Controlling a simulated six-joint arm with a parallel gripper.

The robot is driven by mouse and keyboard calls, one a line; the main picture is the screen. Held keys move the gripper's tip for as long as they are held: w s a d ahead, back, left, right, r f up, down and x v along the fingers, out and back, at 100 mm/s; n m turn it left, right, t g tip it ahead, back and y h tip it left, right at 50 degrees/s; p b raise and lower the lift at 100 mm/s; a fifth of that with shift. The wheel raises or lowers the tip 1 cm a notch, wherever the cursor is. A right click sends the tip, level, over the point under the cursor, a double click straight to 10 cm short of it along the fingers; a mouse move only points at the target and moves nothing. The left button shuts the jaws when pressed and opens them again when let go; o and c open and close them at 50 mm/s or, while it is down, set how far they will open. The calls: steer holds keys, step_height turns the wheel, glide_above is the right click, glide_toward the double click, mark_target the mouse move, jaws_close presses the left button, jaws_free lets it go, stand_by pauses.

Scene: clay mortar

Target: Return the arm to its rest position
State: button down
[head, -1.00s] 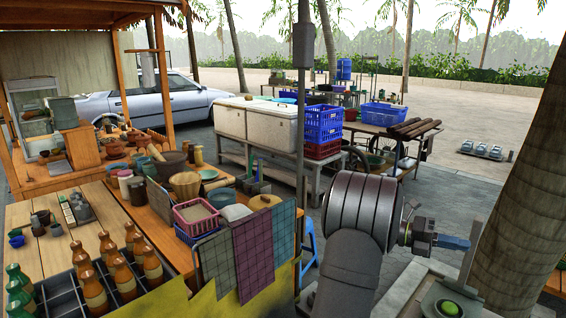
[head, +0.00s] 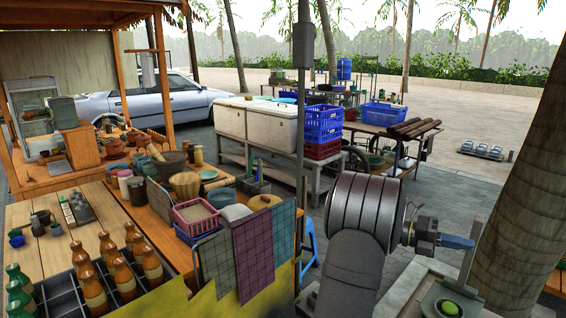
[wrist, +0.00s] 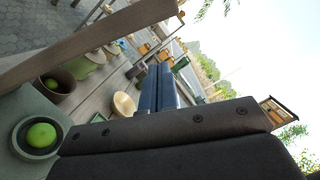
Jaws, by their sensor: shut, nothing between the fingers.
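My gripper (head: 472,243) is at the right of the head view, reaching sideways from my arm, with blue fingers. The fingers also show in the wrist view (wrist: 161,88), side by side, shut and empty. A round dish (wrist: 35,155) holding a green lime (wrist: 41,135) is at the lower left of the wrist view. The lime also shows in the head view (head: 449,307), below the gripper and apart from it. A brown clay bowl (wrist: 66,92) with something green inside stands beyond the dish; I cannot tell whether it is the mortar.
A wooden post (head: 470,262) stands close to the fingertips. A tree trunk (head: 525,165) rises at the far right. The stall table at left carries bottles (head: 93,290), a pink basket (head: 196,222) and several vessels. Cloths (head: 253,255) hang at its edge.

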steer(key=s+a+f+m+g, duration=0.1)
steer(key=s+a+f+m, duration=0.3)
steer(key=a+f, duration=0.4)
step_height(320, 180, down, 2)
steer(key=shift+s+a+f+m, duration=0.15)
steer(key=shift+s+a+m, duration=0.1)
steer(key=shift+s+m, duration=0.2)
stand_by(0.6)
stand_by(0.4)
